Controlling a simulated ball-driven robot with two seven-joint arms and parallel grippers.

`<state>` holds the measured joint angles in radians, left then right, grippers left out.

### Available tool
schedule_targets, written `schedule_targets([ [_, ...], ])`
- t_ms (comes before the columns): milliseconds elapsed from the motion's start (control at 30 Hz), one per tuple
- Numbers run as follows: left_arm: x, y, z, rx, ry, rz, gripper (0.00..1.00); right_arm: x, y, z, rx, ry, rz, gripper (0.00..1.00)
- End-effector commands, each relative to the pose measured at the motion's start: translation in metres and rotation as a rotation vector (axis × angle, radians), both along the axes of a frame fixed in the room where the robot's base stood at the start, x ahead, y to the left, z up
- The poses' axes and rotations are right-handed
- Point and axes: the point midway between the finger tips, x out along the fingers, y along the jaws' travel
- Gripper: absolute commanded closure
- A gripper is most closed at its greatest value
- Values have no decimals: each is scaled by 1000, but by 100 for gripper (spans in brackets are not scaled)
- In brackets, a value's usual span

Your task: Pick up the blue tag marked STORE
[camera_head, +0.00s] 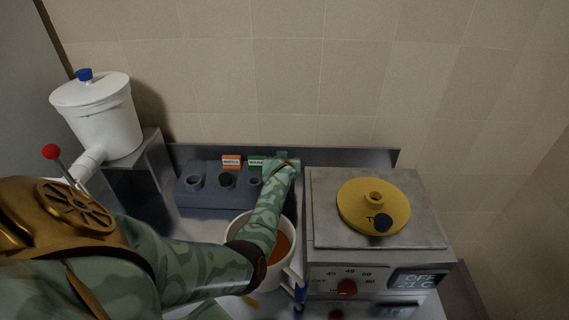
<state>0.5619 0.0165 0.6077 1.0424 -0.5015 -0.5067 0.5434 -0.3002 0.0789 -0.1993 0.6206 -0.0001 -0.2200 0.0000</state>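I cannot make out a blue tag marked STORE on the rack; my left forearm and hand cover the rack's right end. An orange tag (231,161) and a green tag (256,162), seemingly reading WARM, stand along the back of the dark grey rack (205,206). My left arm comes in from the left and reaches over a white pot to the rack's right end. My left gripper (284,161) is there, just right of the green tag. Its fingers are too small and hidden to read. My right gripper is not in view.
The white pot (289,272) of brown liquid stands under my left forearm. A small blue item (300,294) shows beside it. Right is a heater box (325,278) with a red knob and yellow lid (352,200). A white tank (105,120) stands left.

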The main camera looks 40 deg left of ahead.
Motion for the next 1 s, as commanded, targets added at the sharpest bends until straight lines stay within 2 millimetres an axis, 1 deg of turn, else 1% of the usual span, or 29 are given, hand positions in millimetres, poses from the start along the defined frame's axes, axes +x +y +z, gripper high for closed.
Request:
schedule_targets([
  [33, 4, 3, -8, 0, 2, 0, 33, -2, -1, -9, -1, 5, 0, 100],
  [67, 5, 4, -8, 1, 1, 0, 33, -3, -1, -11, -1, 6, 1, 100],
  [333, 7, 6, -4, 0, -2, 0, 33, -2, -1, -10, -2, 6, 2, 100],
  [367, 7, 6, -4, 0, -1, 0, 38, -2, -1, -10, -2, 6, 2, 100],
  [400, 7, 6, -4, 0, -1, 0, 49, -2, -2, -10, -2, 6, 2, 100],
  [467, 7, 6, -4, 0, -1, 0, 66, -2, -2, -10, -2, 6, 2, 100],
  [800, 7, 6, -4, 0, 0, -1, 66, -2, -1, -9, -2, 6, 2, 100],
  [1000, 7, 7, 6, -1, -2, -1, 66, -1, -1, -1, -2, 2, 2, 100],
])
